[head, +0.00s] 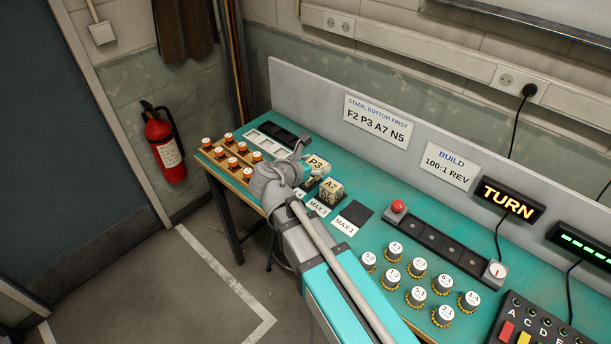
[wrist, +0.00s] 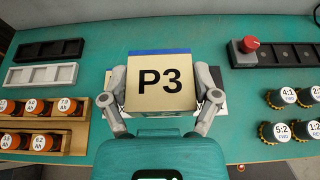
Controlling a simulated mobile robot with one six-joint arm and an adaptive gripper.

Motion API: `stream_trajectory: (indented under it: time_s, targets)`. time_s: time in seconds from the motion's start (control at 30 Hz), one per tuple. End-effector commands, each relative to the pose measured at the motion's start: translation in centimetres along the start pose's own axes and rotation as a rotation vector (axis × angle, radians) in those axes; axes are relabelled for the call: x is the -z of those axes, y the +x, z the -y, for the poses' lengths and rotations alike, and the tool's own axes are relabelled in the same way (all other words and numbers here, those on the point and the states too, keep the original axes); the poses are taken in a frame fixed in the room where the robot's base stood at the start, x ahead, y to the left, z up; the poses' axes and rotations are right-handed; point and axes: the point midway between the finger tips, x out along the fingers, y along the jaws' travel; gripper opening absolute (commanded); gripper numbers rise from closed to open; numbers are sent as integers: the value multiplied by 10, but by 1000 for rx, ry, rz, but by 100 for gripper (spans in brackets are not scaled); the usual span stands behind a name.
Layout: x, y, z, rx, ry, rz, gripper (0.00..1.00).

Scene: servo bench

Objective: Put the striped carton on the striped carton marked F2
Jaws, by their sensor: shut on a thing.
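A cream carton marked P3 (head: 317,163) is between the fingers of my gripper (wrist: 161,92); it also shows in the wrist view (wrist: 160,84). Its P3 face looks up at the wrist camera, with a blue band along the far edge. My gripper (head: 300,172) is shut on its two sides. Whether its underside touches anything is hidden. A patterned carton marked A7 (head: 331,190) stands on the bench just in front and right of it in the head view. I see no carton face marked F2; the space under P3 is hidden.
A sign (head: 375,121) reads "STACK, BOTTOM FIRST F2 P3 A7 N5". Dark and white trays (wrist: 48,49) and a wooden rack of orange-capped cells (wrist: 68,137) lie left. A panel with a red button (head: 398,206) and several geared motors (wrist: 287,98) stand right.

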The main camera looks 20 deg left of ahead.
Motion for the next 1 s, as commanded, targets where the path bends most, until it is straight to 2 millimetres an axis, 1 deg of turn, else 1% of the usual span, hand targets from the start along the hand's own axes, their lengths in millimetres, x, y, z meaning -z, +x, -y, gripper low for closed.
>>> stream_trajectory:
  time_s: [0.03,0.23,0.7,0.87,1.0]
  targets:
    - [5,4,3,0,0,0,31]
    - [11,11,9,-3,-1,1,31]
    - [12,14,11,-5,-1,1,31]
    - [14,17,7,-5,-1,1,31]
    - [18,27,-6,-4,-1,1,31]
